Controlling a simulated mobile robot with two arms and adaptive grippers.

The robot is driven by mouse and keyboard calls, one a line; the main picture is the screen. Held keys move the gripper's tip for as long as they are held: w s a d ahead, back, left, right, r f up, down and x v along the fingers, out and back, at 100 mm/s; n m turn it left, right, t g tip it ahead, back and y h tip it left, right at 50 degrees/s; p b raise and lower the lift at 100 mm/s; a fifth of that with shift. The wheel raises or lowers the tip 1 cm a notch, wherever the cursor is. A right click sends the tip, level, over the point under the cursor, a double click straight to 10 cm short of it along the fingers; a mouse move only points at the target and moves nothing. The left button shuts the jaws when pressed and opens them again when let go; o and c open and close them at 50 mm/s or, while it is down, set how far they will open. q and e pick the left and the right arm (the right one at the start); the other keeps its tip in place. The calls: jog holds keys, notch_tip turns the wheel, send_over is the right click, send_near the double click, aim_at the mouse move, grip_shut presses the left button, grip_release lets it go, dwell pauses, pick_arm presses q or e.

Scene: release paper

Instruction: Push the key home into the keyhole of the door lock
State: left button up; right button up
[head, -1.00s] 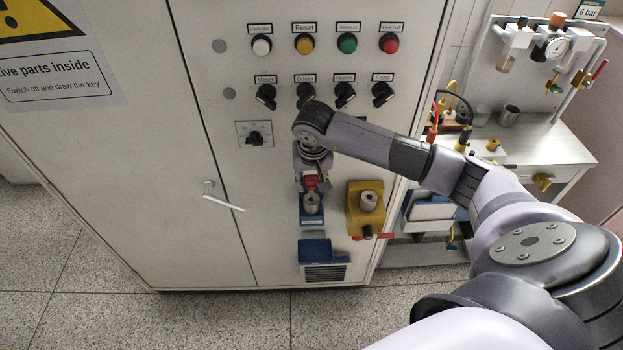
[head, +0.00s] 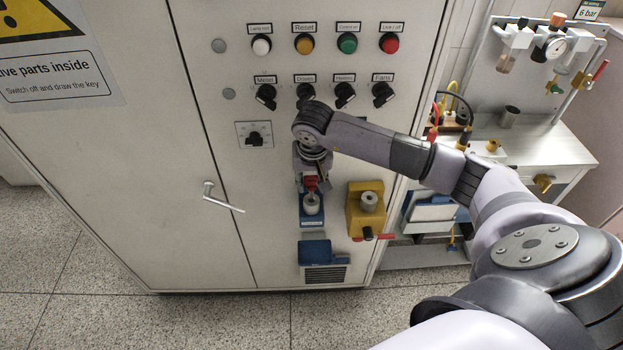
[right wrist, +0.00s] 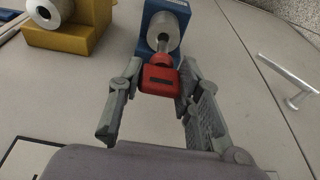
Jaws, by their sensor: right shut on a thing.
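The key has a red head (right wrist: 160,79) and a short metal shaft that points at the round metal cylinder (right wrist: 164,31) of the blue door lock (right wrist: 148,13). The shaft meets the cylinder's face; how deep it sits cannot be told. My right gripper (right wrist: 159,84) is shut on the red head, one finger on each side. In the head view the red key (head: 310,183) is just above the blue lock's cylinder (head: 312,204), partly hidden by my right gripper (head: 311,178). My left gripper is not in view.
A yellow block with a metal cylinder (head: 369,201) is mounted right of the blue lock. A blue box (head: 314,250) and a vent are below. A door handle (head: 222,198) sticks out at left. Knobs and buttons are above. A workbench (head: 545,150) stands at right.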

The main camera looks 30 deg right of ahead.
aim_at(312, 187)
dwell(0.5)
jog(key=shift+s+a+b+x, duration=0.1)
jog(key=shift+s+b+x, duration=0.05)
jog(key=shift+b+x, duration=0.65)
jog(key=shift+s+a+b+x, duration=0.1)
jog(key=shift+s+b+x, duration=0.05)
jog(key=shift+b+x, duration=0.6)
jog(key=shift+s+a+b+x, duration=0.1)
jog(key=shift+s+b+x, duration=0.05)
jog(key=shift+b+x, duration=0.65)
jog(key=o, duration=1.3)
jog(key=shift+r, duration=0.1)
jog(key=v, duration=1.2)
